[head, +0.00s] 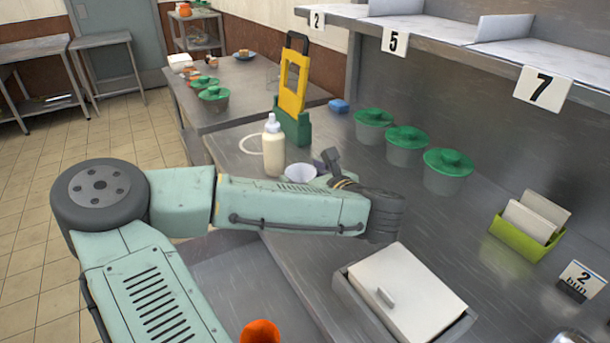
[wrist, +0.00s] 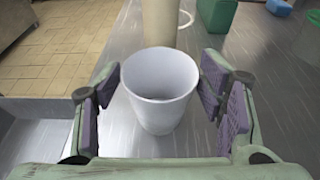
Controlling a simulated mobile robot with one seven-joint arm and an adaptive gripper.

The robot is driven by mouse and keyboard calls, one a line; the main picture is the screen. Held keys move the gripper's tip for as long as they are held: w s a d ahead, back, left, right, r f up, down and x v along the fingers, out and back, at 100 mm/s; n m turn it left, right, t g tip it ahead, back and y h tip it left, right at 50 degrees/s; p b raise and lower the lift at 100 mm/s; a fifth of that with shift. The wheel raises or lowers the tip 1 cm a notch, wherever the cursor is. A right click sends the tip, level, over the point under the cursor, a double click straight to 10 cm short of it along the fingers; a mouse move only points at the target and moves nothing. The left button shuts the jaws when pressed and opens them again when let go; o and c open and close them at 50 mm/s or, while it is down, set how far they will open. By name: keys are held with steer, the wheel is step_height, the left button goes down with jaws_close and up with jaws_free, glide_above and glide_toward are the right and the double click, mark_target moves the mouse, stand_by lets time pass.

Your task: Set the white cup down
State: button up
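The white cup (wrist: 162,100) stands upright and looks empty. In the wrist view it is between the two purple-padded fingers of my gripper (wrist: 160,80), which are spread with a visible gap on each side. In the head view only the top of the cup (head: 299,171) shows, on the metal counter behind my forearm. My arm hides its lower part there and most of my gripper (head: 330,164).
A cream squeeze bottle (head: 273,150) stands just behind the cup. A green and yellow slicer (head: 292,100) is farther back. Several green-lidded pots (head: 406,145) line the wall side. A lidded white bin (head: 407,290) is in front. Counter between bin and pots is clear.

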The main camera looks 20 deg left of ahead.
steer(key=shift+o, duration=1.2)
steer(key=shift+r, duration=0.2)
steer(key=b+v, duration=0.2)
steer(key=v, duration=1)
steer(key=shift+b, duration=0.35)
steer(key=shift+d, duration=0.1)
